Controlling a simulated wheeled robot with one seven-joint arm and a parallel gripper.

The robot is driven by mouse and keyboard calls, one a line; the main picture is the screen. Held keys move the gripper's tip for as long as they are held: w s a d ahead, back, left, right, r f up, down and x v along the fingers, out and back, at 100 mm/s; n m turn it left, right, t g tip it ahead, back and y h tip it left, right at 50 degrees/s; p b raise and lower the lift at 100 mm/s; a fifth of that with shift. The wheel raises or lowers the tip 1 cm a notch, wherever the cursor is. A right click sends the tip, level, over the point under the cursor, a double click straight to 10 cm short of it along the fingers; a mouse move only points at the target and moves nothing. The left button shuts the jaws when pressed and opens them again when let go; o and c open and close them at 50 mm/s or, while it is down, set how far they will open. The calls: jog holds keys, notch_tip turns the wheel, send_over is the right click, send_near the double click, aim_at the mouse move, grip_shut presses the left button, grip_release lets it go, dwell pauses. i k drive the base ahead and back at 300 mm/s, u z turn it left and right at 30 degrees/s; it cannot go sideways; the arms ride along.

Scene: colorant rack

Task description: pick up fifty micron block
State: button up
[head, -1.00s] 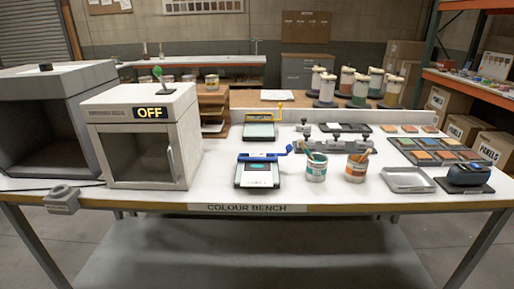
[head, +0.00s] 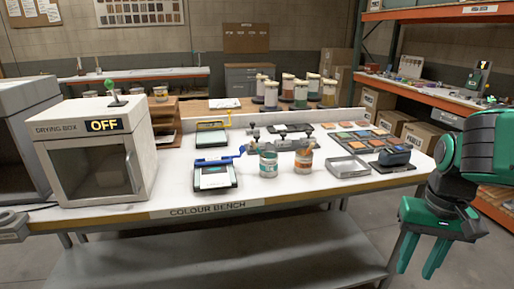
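No block with a readable fifty micron mark shows in the head view. Several small dark metal pieces with knobs, such as one grey piece (head: 253,134), stand mid-bench behind the two paint cans. I cannot tell which one, if any, is the fifty micron block. The cans partly hide some of them. My green gripper (head: 417,270) hangs at the lower right, in front of the bench's right end and apart from it. Its two fingers point down, spread apart, with nothing between them.
The colour bench (head: 225,192) carries a drying box (head: 92,150) marked OFF, a blue-handled frame (head: 214,175), a teal-labelled can (head: 268,163), an orange-labelled can (head: 303,160), a metal tray (head: 348,167) and a dark device (head: 393,156). The bench's front strip is mostly clear.

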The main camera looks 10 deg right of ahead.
aim_at(261, 145)
jog(key=u, duration=0.1)
jog(key=i, duration=1)
jog(key=z, duration=0.1)
